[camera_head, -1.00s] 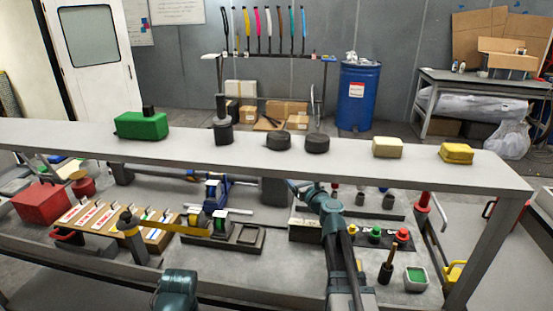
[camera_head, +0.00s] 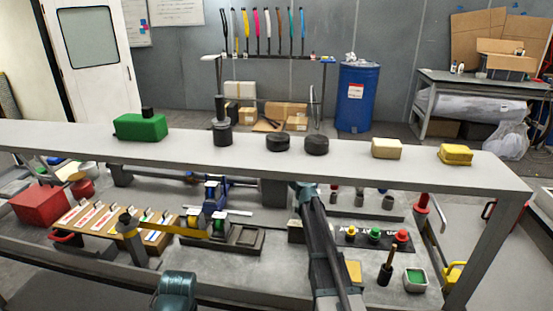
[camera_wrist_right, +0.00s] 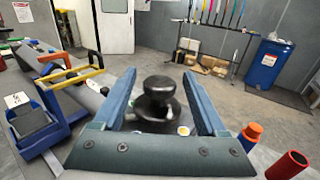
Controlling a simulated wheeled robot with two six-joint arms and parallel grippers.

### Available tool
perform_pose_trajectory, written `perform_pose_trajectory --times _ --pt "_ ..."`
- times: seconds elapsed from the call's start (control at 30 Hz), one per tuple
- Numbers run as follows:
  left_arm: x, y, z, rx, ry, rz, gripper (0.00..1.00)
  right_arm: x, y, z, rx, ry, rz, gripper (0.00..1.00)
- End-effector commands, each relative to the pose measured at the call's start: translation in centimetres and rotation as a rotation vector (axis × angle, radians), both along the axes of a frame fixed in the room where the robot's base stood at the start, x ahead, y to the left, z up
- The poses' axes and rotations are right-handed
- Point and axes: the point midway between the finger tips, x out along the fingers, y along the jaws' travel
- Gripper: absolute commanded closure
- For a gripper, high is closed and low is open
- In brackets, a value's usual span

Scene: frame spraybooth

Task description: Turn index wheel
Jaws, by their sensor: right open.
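A black round wheel with a mushroom-shaped knob (camera_wrist_right: 158,86) stands in the middle of the right wrist view; I take it to be the index wheel. A small yellow spot and a white mark show on its base. My right gripper (camera_wrist_right: 159,76) is open, with one blue finger on each side of the knob and a visible gap to it. I cannot tell whether the fingertips reach past it. In the head view the right arm runs up the middle, and its gripper is hidden behind the grey shelf, as is the wheel. My left gripper is not in view.
The raised grey shelf (camera_head: 340,160) crosses the head view, carrying a green box (camera_head: 140,127) and several blocks. Below are red, green and yellow buttons (camera_head: 375,236), a red box (camera_head: 40,204) and a yellow bar (camera_head: 165,227). Orange (camera_wrist_right: 250,133) and red (camera_wrist_right: 288,165) cylinders stand right of the gripper.

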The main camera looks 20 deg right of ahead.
Motion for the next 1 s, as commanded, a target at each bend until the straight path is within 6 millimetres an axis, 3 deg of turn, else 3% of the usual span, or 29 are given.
perform_pose_trajectory --times 0.23,0.6,0.67,1.0 --pt "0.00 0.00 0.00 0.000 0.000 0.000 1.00 0.09 0.02 0.00 0.000 0.000 0.000 0.25" --pt "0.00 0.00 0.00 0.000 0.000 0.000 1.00 0.07 0.00 0.00 0.000 0.000 0.000 0.92" --pt "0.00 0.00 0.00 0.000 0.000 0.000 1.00 0.07 -0.01 0.00 0.000 0.000 0.000 1.00" --pt "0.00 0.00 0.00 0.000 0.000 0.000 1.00 0.13 -0.17 0.00 0.000 0.000 0.049 1.00"
